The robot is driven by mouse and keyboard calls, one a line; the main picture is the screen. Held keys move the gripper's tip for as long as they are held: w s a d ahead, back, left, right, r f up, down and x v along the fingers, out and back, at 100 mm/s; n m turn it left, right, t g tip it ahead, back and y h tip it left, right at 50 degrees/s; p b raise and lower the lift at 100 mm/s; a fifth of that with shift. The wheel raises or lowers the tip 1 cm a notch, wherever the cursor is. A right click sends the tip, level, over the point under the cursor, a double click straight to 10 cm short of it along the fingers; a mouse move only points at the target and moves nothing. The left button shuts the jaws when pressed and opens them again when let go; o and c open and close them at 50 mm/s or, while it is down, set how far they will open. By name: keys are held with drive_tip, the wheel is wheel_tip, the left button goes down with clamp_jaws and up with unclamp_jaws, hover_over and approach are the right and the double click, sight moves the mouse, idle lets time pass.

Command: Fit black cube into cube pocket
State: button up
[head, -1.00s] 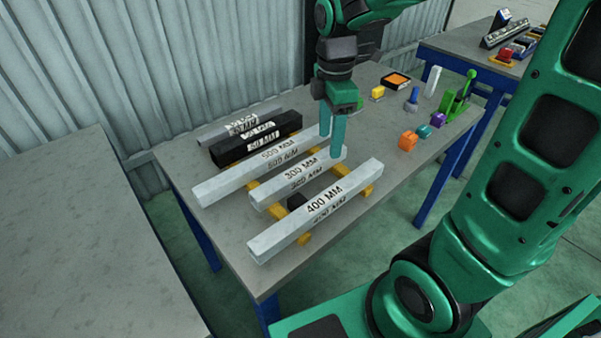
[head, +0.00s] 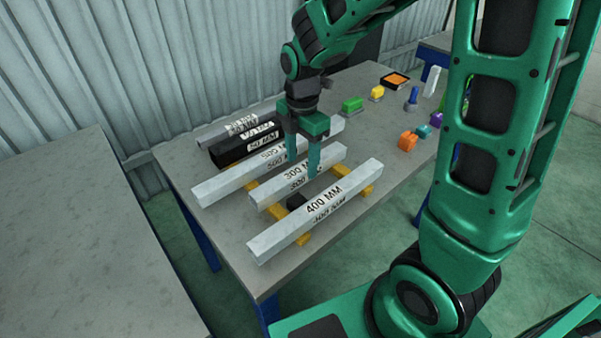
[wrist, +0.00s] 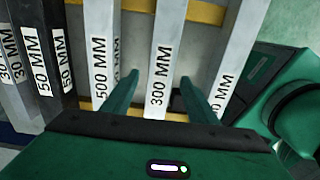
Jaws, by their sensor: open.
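A small black cube (head: 296,201) sits low between the 300 MM bar (head: 275,190) and the 400 MM bar (head: 318,210), partly hidden by the bars. My gripper (head: 302,174) is open and empty, fingers pointing down, behind the cube in the head view. In the wrist view its fingers (wrist: 158,80) appear on either side of the 300 MM bar (wrist: 165,60); whether they touch it is unclear. I cannot pick out a cube pocket for certain.
A 500 MM bar (head: 225,180) and a black 50 MM bar (head: 230,152) lie at left. Yellow supports (head: 361,188) run under the bars. Several coloured parts, including a green block (head: 352,104), and an orange-black tray (head: 394,80) stand at the back right.

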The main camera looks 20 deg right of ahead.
sight(301, 168)
drive_tip(key=shift+f, duration=1.75)
drive_tip(key=c, duration=1.3)
drive_tip(key=shift+w, duration=0.1)
clamp_jaws()
drive_tip(key=shift+r, duration=0.15)
